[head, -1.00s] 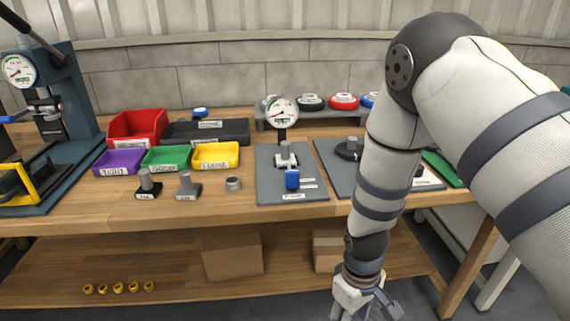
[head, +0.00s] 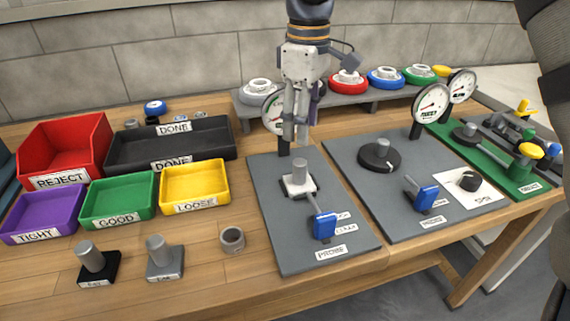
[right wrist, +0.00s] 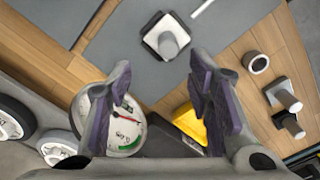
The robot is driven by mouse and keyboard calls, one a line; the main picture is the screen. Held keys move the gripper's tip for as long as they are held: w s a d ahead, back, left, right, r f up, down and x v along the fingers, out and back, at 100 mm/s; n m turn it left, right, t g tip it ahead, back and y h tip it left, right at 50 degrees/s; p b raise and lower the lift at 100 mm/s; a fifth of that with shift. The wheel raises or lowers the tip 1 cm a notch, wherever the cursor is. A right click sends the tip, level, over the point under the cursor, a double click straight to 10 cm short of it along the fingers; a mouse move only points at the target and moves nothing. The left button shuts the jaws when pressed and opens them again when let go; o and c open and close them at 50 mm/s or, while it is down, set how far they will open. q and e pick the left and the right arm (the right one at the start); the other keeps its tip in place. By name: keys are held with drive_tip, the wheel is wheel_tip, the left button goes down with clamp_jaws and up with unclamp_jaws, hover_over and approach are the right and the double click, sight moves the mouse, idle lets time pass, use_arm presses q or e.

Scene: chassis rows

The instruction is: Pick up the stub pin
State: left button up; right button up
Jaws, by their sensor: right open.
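A short grey pin (head: 299,174) stands upright on a white square block on the left grey plate (head: 330,258); no readable label names it the stub pin. It shows in the right wrist view (right wrist: 168,45), beyond the fingertips. Two other upright grey pins stand at the front left, one on a black base (head: 91,257) and one on a grey base (head: 158,251). My right gripper (head: 296,132) is open and empty, pointing down just above and behind the pin on the white block. Its purple-padded fingers are apart in the right wrist view (right wrist: 160,85). My left gripper is out of view.
A dial gauge (head: 272,112) stands close behind my right gripper. A blue-handled clamp (head: 324,226) is in front of the pin. Coloured trays, including the yellow one (head: 196,186), lie left. A grey ring (head: 232,239) stands on bare wood.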

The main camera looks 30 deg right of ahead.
sight(300, 162)
drive_tip(key=f, duration=0.6)
drive_tip(key=a+f, duration=0.1)
drive_tip(key=f, duration=0.2)
drive_tip(key=shift+s+f, duration=0.2)
drive_tip(key=shift+s, duration=0.2)
drive_tip(key=shift+w+f, duration=0.1)
drive_tip(key=shift+f, duration=0.35)
drive_tip(key=shift+r, duration=0.1)
clamp_jaws()
